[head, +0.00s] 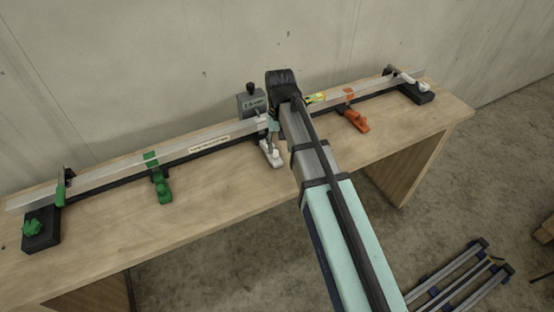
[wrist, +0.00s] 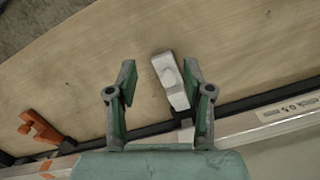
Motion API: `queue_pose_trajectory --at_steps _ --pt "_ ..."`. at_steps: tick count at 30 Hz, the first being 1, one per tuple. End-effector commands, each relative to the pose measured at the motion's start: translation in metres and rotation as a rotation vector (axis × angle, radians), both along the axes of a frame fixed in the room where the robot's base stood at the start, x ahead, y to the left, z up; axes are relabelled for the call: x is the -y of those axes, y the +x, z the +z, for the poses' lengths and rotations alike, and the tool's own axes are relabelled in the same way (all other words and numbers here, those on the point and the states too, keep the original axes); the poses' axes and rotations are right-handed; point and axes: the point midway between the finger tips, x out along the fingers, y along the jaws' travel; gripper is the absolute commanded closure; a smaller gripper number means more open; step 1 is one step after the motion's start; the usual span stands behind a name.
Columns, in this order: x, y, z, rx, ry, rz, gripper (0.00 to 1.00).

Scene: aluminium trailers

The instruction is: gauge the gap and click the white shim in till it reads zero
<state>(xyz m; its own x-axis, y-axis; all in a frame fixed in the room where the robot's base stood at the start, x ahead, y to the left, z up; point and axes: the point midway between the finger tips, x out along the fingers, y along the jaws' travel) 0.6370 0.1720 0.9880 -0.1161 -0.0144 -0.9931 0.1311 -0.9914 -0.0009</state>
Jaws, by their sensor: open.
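A white shim-like piece (head: 270,156) sits at the front of the long aluminium rail (head: 110,172), near its middle. In the wrist view this white piece (wrist: 168,78) lies between the fingers of my gripper (wrist: 160,80), closer to the right finger. My gripper is open with green pads, and I see no contact with the piece. In the head view my gripper (head: 272,128) is partly hidden by my arm. A grey box (head: 250,103), perhaps the gauge, stands behind the rail; its reading is not legible.
A green piece (head: 161,187) and an orange piece (head: 355,120) sit along the rail. Black end blocks (head: 42,238) carry a green knob at left and a white knob (head: 425,87) at right. A yellow-green vial (head: 316,98) is on the rail. The bench front (head: 220,190) is clear.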

Motion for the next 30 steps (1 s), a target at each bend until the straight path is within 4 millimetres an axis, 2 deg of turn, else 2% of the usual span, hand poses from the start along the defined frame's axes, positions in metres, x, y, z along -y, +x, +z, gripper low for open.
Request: queue_pose_trajectory --at_steps 1,6,11,17,30 --pt "-0.008 0.017 0.015 0.03 0.007 0.024 0.49" --pt "-0.021 0.039 0.055 0.094 0.017 0.083 0.49" --pt "-0.024 0.045 0.069 0.115 0.02 0.102 0.49" --pt "-0.024 0.044 0.054 0.115 0.019 0.104 0.49" --pt "-0.024 0.043 -0.017 0.113 0.019 0.103 0.49"
